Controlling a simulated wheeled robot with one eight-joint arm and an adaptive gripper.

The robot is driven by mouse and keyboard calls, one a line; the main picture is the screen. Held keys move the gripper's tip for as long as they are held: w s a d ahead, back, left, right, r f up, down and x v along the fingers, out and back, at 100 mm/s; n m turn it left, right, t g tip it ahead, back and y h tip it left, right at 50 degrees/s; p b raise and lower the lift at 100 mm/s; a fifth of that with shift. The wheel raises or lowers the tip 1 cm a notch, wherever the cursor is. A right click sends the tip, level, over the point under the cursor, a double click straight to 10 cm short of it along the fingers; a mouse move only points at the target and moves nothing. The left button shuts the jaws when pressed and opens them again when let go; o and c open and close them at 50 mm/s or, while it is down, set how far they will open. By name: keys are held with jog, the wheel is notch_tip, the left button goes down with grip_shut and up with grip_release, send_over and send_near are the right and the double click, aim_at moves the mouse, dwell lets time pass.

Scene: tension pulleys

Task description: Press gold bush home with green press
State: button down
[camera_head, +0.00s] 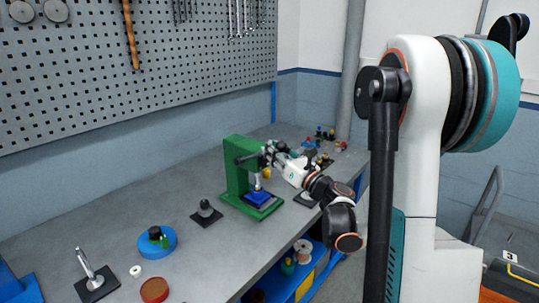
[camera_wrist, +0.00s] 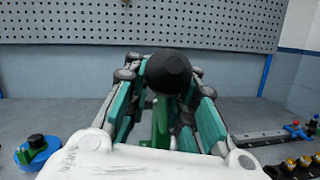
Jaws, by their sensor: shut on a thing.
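The green press (camera_head: 237,172) stands on the bench, with a silver ram (camera_head: 257,183) above a blue block (camera_head: 258,197) on its base. In the wrist view, a black ball knob (camera_wrist: 168,72) sits between the fingers of my gripper (camera_wrist: 165,95), with part of the green press (camera_wrist: 160,122) behind and below it. My gripper (camera_head: 270,150) is shut on this knob, which looks like the end of the press lever. In the head view it is at the upper right of the press. I cannot make out the gold bush; the ram and block may hide it.
Left of the press are a dark plate with a grey knobbed part (camera_head: 206,211), a blue round holder (camera_head: 157,242), a white ring (camera_head: 135,271), a red dish (camera_head: 154,290) and a tilted silver post (camera_head: 92,275). Small coloured parts (camera_head: 325,135) stand behind my arm.

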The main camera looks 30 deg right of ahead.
jog(key=b, duration=0.1)
jog(key=s+f+t+b, duration=0.1)
jog(key=f+b, duration=0.1)
jog(key=b, duration=0.1)
jog(key=shift+s+d+f+t, duration=0.15)
jog(key=shift+f+t, duration=0.1)
jog(key=shift+t, duration=0.15)
jog(key=shift+d+r, duration=0.1)
dwell(0.7)
jog(key=c, duration=1.8)
grip_release()
jog(key=shift+c, duration=0.2)
jog(key=shift+o, duration=0.9)
jog(key=shift+w, duration=0.2)
jog(key=shift+s, duration=0.1)
jog(key=v, duration=0.7)
jog(key=shift+s, duration=0.2)
